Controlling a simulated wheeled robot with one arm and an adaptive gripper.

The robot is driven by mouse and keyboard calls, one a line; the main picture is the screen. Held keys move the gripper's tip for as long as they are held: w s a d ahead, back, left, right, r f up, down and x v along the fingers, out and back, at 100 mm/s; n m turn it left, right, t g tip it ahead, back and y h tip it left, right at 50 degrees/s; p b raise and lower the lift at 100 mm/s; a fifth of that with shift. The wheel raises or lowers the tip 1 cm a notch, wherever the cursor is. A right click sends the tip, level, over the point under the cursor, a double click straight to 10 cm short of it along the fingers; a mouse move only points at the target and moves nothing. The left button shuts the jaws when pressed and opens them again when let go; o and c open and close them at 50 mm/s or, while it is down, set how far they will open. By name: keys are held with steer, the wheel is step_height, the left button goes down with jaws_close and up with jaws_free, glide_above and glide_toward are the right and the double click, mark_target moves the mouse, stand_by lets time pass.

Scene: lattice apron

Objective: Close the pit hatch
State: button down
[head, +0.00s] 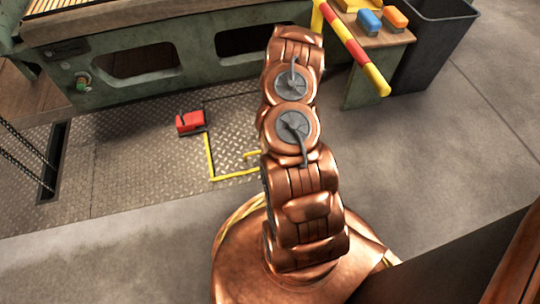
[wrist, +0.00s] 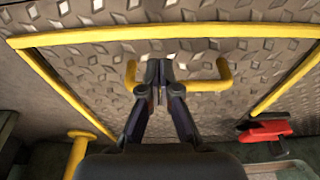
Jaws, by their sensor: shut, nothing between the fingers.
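The pit hatch is a diamond-plate panel with yellow edging (head: 208,155), partly hidden behind my arm in the head view. In the wrist view its plate (wrist: 105,65) spans the picture, bordered by yellow strips. It looks flat, but I cannot tell whether it is level with the floor. A yellow bar handle (wrist: 208,85) stands on the plate; one end also shows beside my arm in the head view (head: 252,154). My gripper (wrist: 160,86) is shut and empty, its fingertips in front of the handle's middle; I cannot tell whether they touch it. My arm hides it in the head view.
A red block-like fitting (head: 190,122) sits by the hatch's edging. A green machine (head: 95,70) stands behind. A red-and-yellow striped bar (head: 352,46) juts out beside a small table (head: 375,42). A dark bin (head: 435,45) stands at right. Concrete floor at right is clear.

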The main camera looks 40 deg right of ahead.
steer(key=s+a+p+v, duration=0.1)
steer(key=p+v, duration=0.5)
steer(key=v, duration=0.7)
steer(key=shift+s+f, duration=0.3)
steer(key=shift+s, duration=0.3)
steer(key=shift+a, duration=0.15)
steer(key=w+a+r+n+y+p, duration=0.1)
steer(key=a+r+p, duration=0.45)
steer(key=r, duration=0.85)
steer(key=w+a+r+n+g+y+p, duration=0.1)
steer(key=a+r+p, duration=0.5)
steer(key=r, duration=0.9)
steer(key=w+a+r+n+p, duration=0.15)
steer(key=a+r+p, duration=0.4)
steer(key=r, duration=0.85)
steer(key=s+a+r+g+p, duration=0.1)
steer(key=s+r+p, duration=0.5)
steer(key=r, duration=0.6)
steer(key=s+a+r+n+g+p, duration=0.1)
steer(key=s+a+r+p, duration=0.1)
steer(key=s+r+p, duration=0.5)
steer(key=s+a+r+n+g+h+p, duration=0.1)
steer(key=s+r+p, duration=0.5)
steer(key=r, duration=1.1)
steer(key=shift+s+a, duration=0.6)
steer(key=shift+s, duration=0.6)
